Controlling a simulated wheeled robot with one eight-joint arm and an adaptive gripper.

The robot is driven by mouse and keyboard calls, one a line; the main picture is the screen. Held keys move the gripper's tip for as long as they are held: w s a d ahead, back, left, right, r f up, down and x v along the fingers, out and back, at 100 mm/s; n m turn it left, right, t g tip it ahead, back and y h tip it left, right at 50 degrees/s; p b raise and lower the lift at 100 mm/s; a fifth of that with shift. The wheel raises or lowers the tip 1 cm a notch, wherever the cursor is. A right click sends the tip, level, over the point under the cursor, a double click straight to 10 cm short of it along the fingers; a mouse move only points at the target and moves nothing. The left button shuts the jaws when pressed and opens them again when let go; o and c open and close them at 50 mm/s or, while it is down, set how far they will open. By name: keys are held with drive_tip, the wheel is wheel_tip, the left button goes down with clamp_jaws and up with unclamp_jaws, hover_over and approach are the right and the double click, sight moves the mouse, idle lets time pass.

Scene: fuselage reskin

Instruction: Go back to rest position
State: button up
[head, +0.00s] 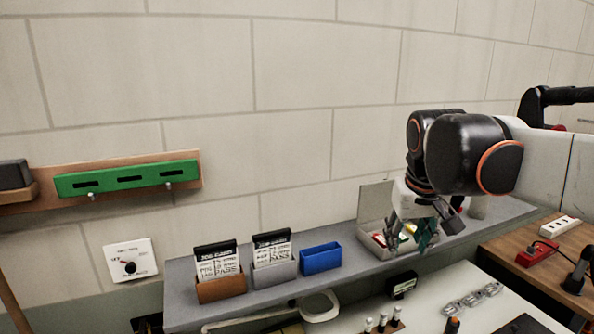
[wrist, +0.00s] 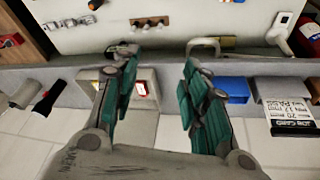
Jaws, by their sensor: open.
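My gripper (head: 410,246) is at the right of the head view, pointing down over the grey shelf (head: 345,262) close to an open grey box (head: 374,205). Its green-padded fingers are apart; in the wrist view my gripper (wrist: 160,72) shows nothing between the fingertips. The box holds small red, yellow and other coloured items, and its lid stands up at the back. In the wrist view part of the box (wrist: 144,118) lies behind the left finger. The fingers overlap the box in the head view; I cannot tell whether they touch it.
Along the shelf stand a blue bin (head: 321,258), a grey card holder (head: 273,273) and a brown card holder (head: 221,289). A green slotted strip (head: 127,179) and a dial plate (head: 130,260) are on the wall. A wooden table (head: 530,262) with a red object (head: 537,254) is at right.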

drive_tip(key=s+a+f+t+b, duration=0.1)
drive_tip(key=s+f+b, duration=0.4)
drive_tip(key=s+f, duration=0.3)
drive_tip(key=s+a+f+t+b, duration=0.1)
drive_tip(key=s+f+t+b, duration=0.1)
drive_tip(key=s+f+b, duration=0.3)
drive_tip(key=s+f, duration=0.4)
drive_tip(key=f, duration=0.6)
drive_tip(key=shift+f+y+b, duration=0.2)
drive_tip(key=shift+y+b, duration=0.15)
drive_tip(key=shift+y, duration=0.05)
drive_tip(key=shift+s+r, duration=0.1)
drive_tip(key=shift+r, duration=0.05)
idle(0.6)
